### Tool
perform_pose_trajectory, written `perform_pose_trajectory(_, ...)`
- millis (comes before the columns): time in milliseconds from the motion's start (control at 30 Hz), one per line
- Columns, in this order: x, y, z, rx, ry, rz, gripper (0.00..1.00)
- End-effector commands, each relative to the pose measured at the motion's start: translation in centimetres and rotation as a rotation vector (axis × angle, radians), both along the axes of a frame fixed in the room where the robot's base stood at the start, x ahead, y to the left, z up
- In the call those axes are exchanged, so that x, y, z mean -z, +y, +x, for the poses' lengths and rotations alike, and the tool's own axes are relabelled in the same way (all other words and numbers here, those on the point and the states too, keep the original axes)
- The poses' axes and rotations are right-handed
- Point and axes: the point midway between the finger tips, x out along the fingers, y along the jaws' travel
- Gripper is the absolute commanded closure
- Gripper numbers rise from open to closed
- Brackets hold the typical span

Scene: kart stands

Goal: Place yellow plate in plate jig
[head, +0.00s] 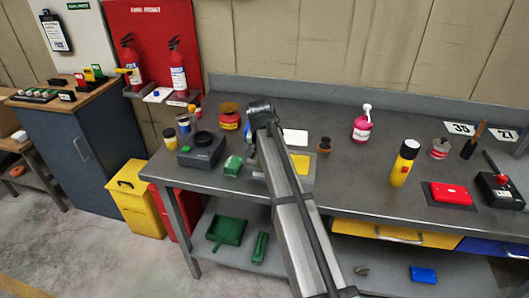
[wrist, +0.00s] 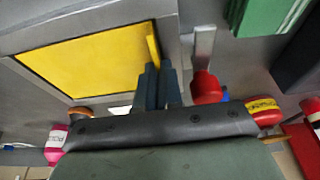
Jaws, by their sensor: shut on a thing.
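The yellow plate (head: 301,163) shows on the bench just right of my arm, partly hidden by it. In the wrist view the flat yellow plate (wrist: 85,62) lies within the outline of a grey frame, the plate jig (wrist: 70,17), with a narrow yellow upright part at its right edge. My gripper (wrist: 160,72) has its dark fingertips at that upright part, shut on the plate. In the head view my gripper (head: 262,150) is mostly hidden behind my arm. I cannot tell whether the plate rests fully down in the jig.
A green block (head: 233,165) and a dark grey box (head: 202,150) stand left of my arm. A white card (head: 295,137) and a brown-topped stamp (head: 324,146) are close by. A pink bottle (head: 362,124) and yellow canister (head: 404,163) stand right. Bench (head: 350,185) between them is clear.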

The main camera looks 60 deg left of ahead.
Motion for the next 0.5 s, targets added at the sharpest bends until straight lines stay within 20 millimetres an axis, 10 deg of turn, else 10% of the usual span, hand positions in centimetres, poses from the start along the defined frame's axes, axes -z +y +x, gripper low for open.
perform_pose_trajectory(500,0.42,0.01,-0.15,0.000,0.005,-0.004,0.84)
